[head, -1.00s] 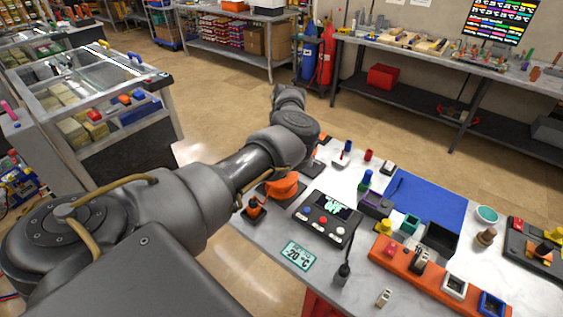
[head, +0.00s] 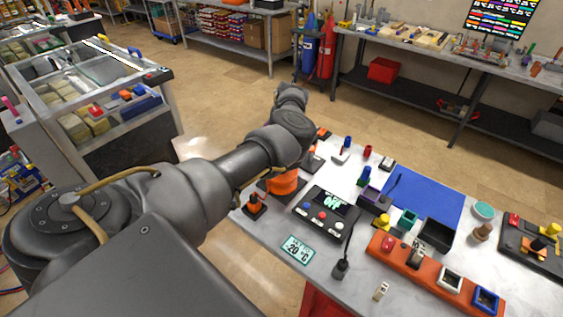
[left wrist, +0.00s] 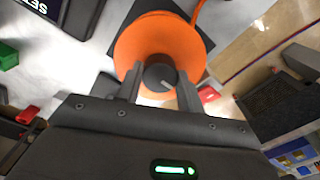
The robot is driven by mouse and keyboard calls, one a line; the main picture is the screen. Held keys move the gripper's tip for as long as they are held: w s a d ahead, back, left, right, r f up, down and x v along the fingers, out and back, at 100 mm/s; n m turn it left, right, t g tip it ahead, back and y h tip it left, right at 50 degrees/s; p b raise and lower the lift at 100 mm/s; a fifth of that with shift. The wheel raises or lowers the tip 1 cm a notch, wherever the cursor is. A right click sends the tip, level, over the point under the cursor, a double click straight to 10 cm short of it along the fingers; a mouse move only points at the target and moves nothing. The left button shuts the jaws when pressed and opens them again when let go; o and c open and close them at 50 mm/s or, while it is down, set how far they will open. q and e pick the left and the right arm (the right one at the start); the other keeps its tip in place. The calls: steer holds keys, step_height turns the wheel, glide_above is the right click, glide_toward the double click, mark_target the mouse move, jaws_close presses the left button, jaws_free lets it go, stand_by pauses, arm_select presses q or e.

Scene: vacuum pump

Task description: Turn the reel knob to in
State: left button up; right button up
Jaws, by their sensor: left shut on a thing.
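The orange reel (left wrist: 135,45) sits on a dark base and fills the upper middle of the left wrist view. A dark grey knob (left wrist: 160,72) with a pale pointer mark is at the reel's front side. My left gripper (left wrist: 159,88) has one finger on each side of this knob and is shut on it. No label near the pointer can be read. In the head view the reel (head: 285,182) shows partly below my left forearm, which hides the knob and gripper. My right gripper is not in view.
Beside the reel on the table are a control box (head: 325,213) with a display, an orange-and-black switch (head: 254,205) and a 20 °C sign (head: 298,249). An orange strip (head: 433,274) and a blue mat (head: 428,197) lie to the right.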

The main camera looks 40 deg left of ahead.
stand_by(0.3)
arm_select(q)
steer(key=o, duration=1)
steer(key=shift+w+r, duration=0.15)
steer(key=shift+r, duration=0.4)
step_height(320, 180, up, 10)
steer(key=b, duration=0.1)
steer(key=shift+f, duration=0.15)
steer(key=shift+s, duration=0.2)
